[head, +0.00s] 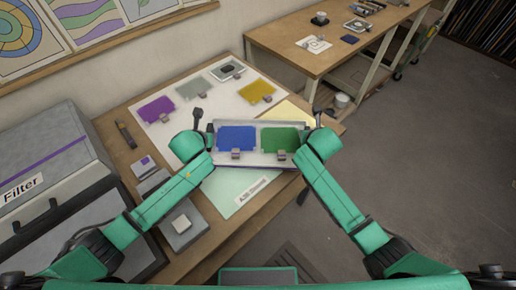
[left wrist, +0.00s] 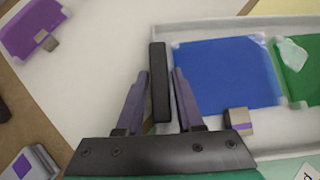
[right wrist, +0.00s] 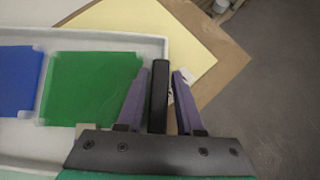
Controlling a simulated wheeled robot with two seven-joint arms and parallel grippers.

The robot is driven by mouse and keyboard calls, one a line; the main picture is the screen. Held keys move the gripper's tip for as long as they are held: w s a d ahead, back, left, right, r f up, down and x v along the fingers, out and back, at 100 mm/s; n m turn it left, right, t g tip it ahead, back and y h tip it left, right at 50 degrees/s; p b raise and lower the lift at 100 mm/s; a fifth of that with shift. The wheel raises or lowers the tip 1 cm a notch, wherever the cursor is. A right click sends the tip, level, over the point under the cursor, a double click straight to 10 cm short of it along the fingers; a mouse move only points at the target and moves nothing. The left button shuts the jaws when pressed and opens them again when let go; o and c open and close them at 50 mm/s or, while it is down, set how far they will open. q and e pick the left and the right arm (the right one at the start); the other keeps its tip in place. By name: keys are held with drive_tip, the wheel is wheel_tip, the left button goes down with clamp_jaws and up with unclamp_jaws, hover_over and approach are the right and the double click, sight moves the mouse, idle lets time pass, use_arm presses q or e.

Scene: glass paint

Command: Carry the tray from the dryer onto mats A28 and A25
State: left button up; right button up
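The white tray (head: 222,161) is held level between my two grippers above the table. It carries a blue glass square (head: 237,137) and a green glass square (head: 280,139), each with a small block at its front edge. My left gripper (left wrist: 160,85) is shut on the tray's black left handle (left wrist: 160,60). My right gripper (right wrist: 159,85) is shut on the black right handle (right wrist: 159,110). A pale green mat (head: 226,188), labelled A28 or similar, shows partly beneath the tray. A yellow mat (right wrist: 180,38) lies behind the tray at right, its label hidden.
A white sheet (head: 180,136) behind holds purple (head: 157,109), grey (head: 195,87) and yellow (head: 257,91) squares. A grey box marked Filter (head: 45,190) stands at left. A second table (head: 290,45) is at back right; open floor lies to the right.

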use_arm(q)
drive_tip(key=shift+o, duration=0.6)
drive_tip(key=shift+s+r, duration=0.1)
drive_tip(key=shift+r, duration=0.1)
use_arm(e)
drive_tip(key=shift+o, duration=0.6)
drive_tip(key=shift+s+r, duration=0.1)
drive_tip(key=shift+r, duration=0.1)
use_arm(q)
drive_tip(key=v, duration=1.2)
use_arm(e)
drive_tip(key=v, duration=1.2)
